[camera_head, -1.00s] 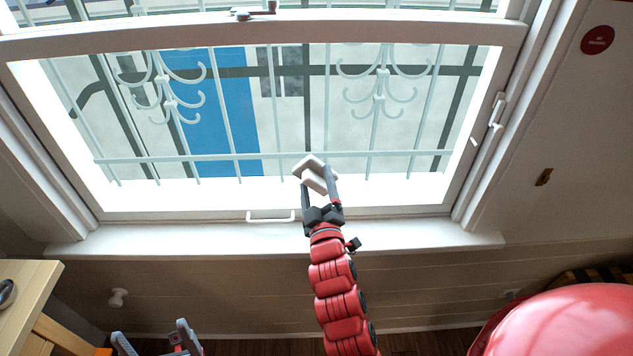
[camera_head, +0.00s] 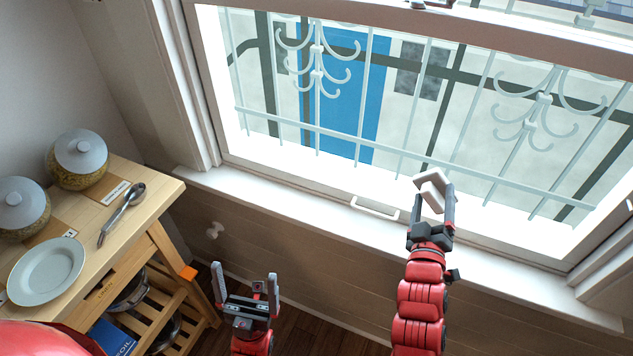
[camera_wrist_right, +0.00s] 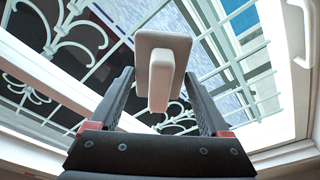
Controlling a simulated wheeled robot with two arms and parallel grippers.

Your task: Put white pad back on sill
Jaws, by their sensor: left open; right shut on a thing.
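The white pad (camera_head: 431,189) is a small pale block with a flat plate and a thicker part. My right gripper (camera_head: 435,200) is shut on the white pad and holds it up in front of the window, above the sill. The right wrist view shows the pad (camera_wrist_right: 162,60) between the fingers (camera_wrist_right: 160,105), its plate at the far end. The white sill (camera_head: 290,212) runs along the window's base, and its bare left stretch is clear. My left gripper (camera_head: 246,292) is open and empty, low over the floor, left of the right arm and below the sill.
A wooden trolley (camera_head: 160,187) stands at the left with two lidded jars (camera_head: 80,160), a spoon (camera_head: 122,215) and a white plate (camera_head: 45,271). A white handle (camera_head: 375,208) sits on the lower window frame. Pale bars (camera_head: 400,155) stand outside the window. A knob (camera_head: 215,230) sticks out from the wall.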

